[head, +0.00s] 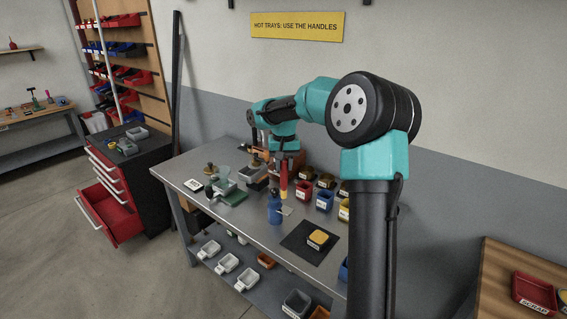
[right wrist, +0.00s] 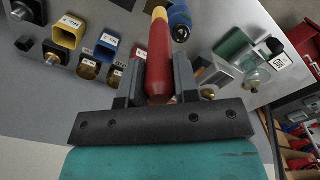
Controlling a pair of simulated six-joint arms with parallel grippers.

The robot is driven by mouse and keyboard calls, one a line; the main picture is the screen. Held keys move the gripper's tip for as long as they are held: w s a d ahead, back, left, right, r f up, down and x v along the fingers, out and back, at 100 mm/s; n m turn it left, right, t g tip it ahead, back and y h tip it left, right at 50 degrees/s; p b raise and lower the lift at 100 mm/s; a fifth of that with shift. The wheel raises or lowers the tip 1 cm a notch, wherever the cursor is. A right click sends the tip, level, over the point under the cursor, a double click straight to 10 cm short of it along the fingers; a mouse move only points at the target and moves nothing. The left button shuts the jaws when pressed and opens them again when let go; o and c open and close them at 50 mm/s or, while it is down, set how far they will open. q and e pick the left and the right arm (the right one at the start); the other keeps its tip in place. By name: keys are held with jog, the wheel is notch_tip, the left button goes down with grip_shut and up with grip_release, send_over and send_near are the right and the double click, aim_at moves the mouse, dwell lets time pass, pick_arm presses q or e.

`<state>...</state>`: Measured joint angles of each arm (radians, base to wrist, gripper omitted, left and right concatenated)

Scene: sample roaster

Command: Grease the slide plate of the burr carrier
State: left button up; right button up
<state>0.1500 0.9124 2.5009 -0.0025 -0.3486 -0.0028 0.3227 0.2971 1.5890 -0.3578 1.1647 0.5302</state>
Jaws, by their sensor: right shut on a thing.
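My right gripper (head: 284,158) is shut on a slim red-and-yellow tool (head: 284,182), which hangs upright above the workbench. In the right wrist view the tool (right wrist: 158,48) sits between the two dark fingers and points away from the palm. I cannot tell whether it is the greasing tool. A blue bottle (head: 275,208) stands just below and beside its lower end; the bottle also shows in the right wrist view (right wrist: 180,20). A small grey plate (head: 287,211) lies beside the bottle. I cannot tell which part is the burr carrier or its slide plate. My left gripper is not visible.
Small red (head: 304,190), blue (head: 324,201) and yellow bins line the back of the bench. Several metal parts crowd the left half. A red drawer (head: 112,215) stands open at left.

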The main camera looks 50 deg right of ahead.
aim_at(283, 189)
jog(key=shift+f, duration=3.05)
jog(key=shift+w+d+f, duration=0.1)
jog(key=shift+d+f, duration=0.25)
jog(key=shift+f, duration=0.35)
jog(key=shift+a, duration=0.5)
notch_tip(283, 189, up, 8)
jog(key=shift+d, duration=0.15)
